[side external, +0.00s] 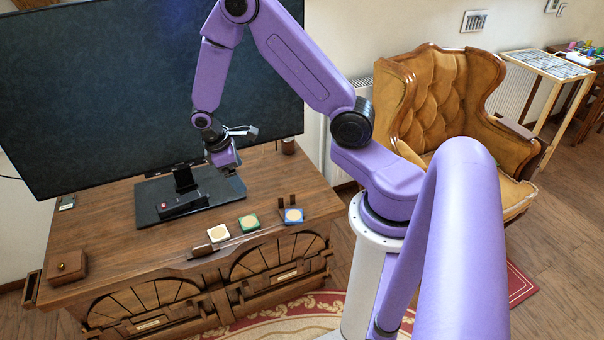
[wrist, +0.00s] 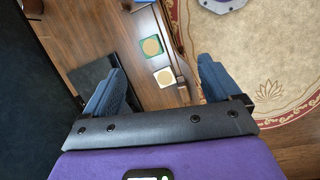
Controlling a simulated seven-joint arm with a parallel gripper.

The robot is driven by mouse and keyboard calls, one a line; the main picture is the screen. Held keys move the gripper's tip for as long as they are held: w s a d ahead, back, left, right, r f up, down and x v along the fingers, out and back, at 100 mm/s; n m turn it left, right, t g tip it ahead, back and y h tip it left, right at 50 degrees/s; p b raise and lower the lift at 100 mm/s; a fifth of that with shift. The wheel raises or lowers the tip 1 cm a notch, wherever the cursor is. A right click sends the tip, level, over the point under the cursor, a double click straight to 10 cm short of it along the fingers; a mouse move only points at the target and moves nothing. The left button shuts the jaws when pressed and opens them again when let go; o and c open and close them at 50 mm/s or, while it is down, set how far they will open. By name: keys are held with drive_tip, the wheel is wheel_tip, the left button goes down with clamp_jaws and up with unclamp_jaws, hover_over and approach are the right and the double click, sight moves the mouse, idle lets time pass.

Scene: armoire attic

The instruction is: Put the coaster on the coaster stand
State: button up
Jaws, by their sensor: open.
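Three square coasters with round tan centres lie in a row along the front edge of the wooden cabinet top. They are a white coaster (side external: 218,233), a green coaster (side external: 248,222) and a blue coaster (side external: 293,216). Small dark wooden uprights (side external: 287,200) stand at the blue coaster; they may be the coaster stand, but I cannot tell for sure. The wrist view shows the green coaster (wrist: 151,46) and white coaster (wrist: 165,77) between my fingers, well below them. My gripper (side external: 228,172) is open and empty above the cabinet, behind the row; its fingers also show in the wrist view (wrist: 160,70).
A large television (side external: 130,90) on a black base (side external: 165,200) stands behind and left of the coasters. A small wooden block (side external: 203,250) lies by the white coaster, and a wooden box (side external: 66,267) sits at the left. The cabinet top right of the base is mostly clear.

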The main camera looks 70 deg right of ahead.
drive_tip(key=s+a+r+n+t, duration=0.1)
drive_tip(key=s+a+r+n, duration=0.1)
drive_tip(key=s+a+r, duration=0.4)
drive_tip(key=s+a+r+n+y, duration=0.1)
drive_tip(key=s+a+r, duration=0.1)
drive_tip(key=s, duration=0.4)
drive_tip(key=s+a+r+n+y, duration=0.1)
drive_tip(key=s+a+r, duration=0.2)
drive_tip(key=s+r, duration=0.2)
drive_tip(key=s+a+r+n+t+y, duration=0.1)
drive_tip(key=s+a+r, duration=0.2)
drive_tip(key=s, duration=0.4)
drive_tip(key=shift+r+n, duration=0.4)
drive_tip(key=shift+r, duration=0.1)
